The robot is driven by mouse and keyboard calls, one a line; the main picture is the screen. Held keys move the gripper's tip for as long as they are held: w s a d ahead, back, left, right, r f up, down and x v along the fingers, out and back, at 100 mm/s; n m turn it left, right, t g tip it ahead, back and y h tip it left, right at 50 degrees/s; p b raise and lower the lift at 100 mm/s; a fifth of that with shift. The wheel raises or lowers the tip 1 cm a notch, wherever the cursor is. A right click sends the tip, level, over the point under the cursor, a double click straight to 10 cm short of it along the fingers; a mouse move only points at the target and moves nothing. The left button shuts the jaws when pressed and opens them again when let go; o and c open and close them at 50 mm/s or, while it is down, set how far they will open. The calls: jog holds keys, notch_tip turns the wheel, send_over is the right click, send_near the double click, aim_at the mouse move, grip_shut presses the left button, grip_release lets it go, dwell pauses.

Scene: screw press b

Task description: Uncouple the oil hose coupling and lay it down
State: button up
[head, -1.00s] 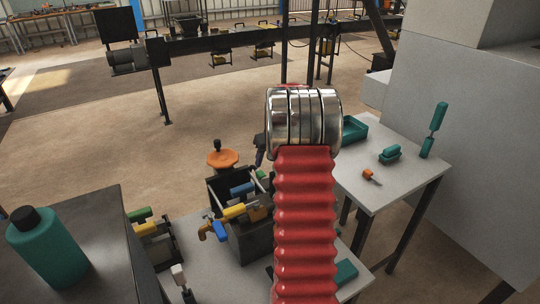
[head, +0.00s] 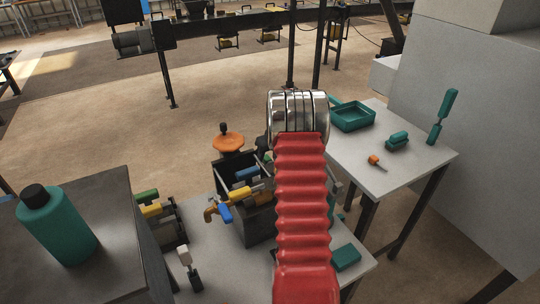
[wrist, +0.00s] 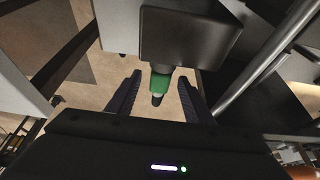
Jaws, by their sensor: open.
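In the wrist view my gripper (wrist: 159,76) is open, with its two dark fingers apart. A green sleeve (wrist: 160,83) with dark ends shows between and beyond the fingers. It sits at the lower side of a dark block (wrist: 190,38) and may be the oil hose coupling; I cannot be sure. I see no contact between it and the fingers. In the head view my red ribbed arm hides part of the bench, and my gripper is out of sight.
A grey bench (head: 205,245) holds dark units with coloured handles and an orange handwheel (head: 228,141). A teal bottle (head: 57,228) stands on a dark top at left. A right-hand table (head: 405,165) carries a teal tray (head: 352,116). A metal bar (wrist: 270,60) crosses the wrist view's right side.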

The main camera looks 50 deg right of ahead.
grip_shut()
dwell(0.9)
jog(key=shift+w+d, duration=0.25)
jog(key=shift+w, duration=0.6)
jog(key=shift+w+d, duration=0.25)
jog(key=shift+w, duration=0.55)
jog(key=shift+w+d, duration=0.3)
jog(key=shift+w, duration=0.65)
